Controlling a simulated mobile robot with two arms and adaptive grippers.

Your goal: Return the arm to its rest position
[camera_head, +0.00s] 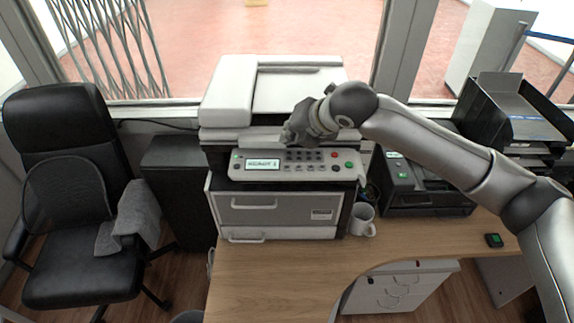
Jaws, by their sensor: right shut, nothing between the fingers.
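My right arm comes in from the right edge and reaches across the counter to the printer (228,90). My right gripper (290,134) is at the arm's end, just above the printer's control panel (292,167), in front of the scanner lid. It is small in view and partly hidden by its own wrist; it is shut with nothing seen in it. I cannot tell whether it touches the panel. The panel's display (262,164) is lit. My left gripper is not in view.
A white mug (361,219) stands right of the printer on the wooden desk (290,272). A black device (420,195) and black paper trays (510,110) are farther right, near my arm. A small dark green-topped object (494,240) lies on the desk. An office chair (75,200) stands left.

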